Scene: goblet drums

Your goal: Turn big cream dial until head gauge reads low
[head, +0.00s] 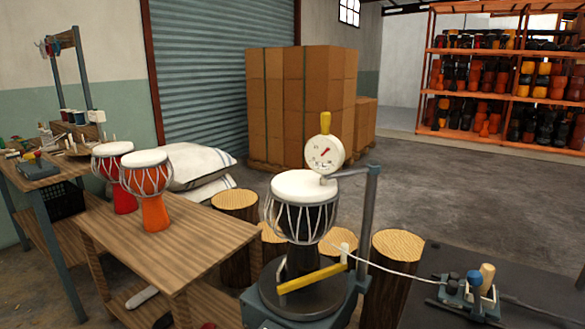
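A round white gauge (325,152) with a red needle is held by a grey arm just above the head of a black goblet drum (303,215). The needle seems to point up and to the right; the scale marks are too small to read. At the lower right a small control box (462,298) carries a large cream knob (487,274), a blue knob (474,280) and a smaller pale knob. The large cream knob stands upright, and its setting cannot be made out. Neither of my grippers is in view.
The drum stands on a round turntable (305,298) with a yellow bar across its front. A dark table (440,262) bears the control box. Log stools (397,245) stand behind the drum. A wooden table (190,240) with orange drums is at left.

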